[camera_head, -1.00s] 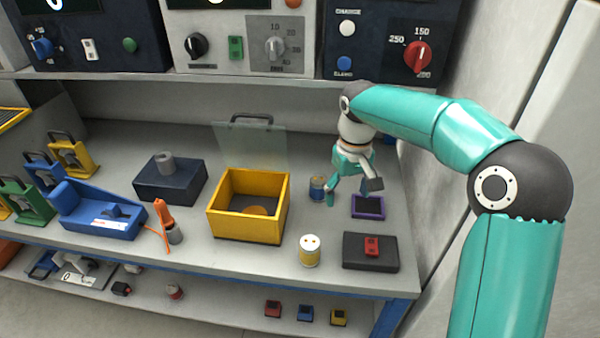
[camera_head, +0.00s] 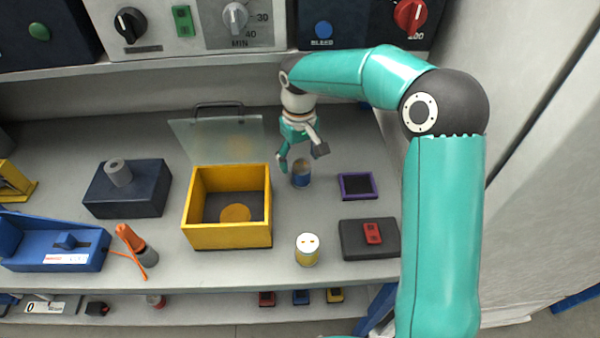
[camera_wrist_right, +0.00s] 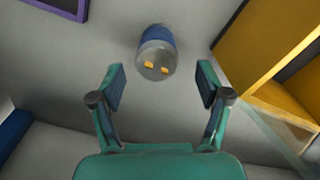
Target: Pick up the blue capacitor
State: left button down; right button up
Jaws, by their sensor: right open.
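The blue capacitor (camera_head: 301,178) is a small blue cylinder with a grey top, standing upright on the grey bench to the right of the yellow bin. In the right wrist view the capacitor (camera_wrist_right: 156,46) shows its two yellow terminals, just beyond the fingertips and roughly centred between them. My right gripper (camera_head: 302,158) is open and empty, pointing down just above and behind the capacitor. Its two spread fingers also show in the right wrist view (camera_wrist_right: 161,76), apart from the capacitor. My left gripper is not in view.
The yellow bin (camera_head: 228,236) with a raised clear lid (camera_head: 215,140) stands left of the capacitor. A purple-framed tray (camera_head: 356,186) lies to the right. A yellow-and-white cylinder (camera_head: 307,250) and a dark block with a red part (camera_head: 350,240) are nearer the front edge.

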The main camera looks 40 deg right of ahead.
aim_at(301, 174)
jog(key=shift+s+d+f, duration=0.1)
jog(key=shift+d+f, duration=0.05)
jog(key=shift+f, duration=3)
jog(key=c, duration=1.3)
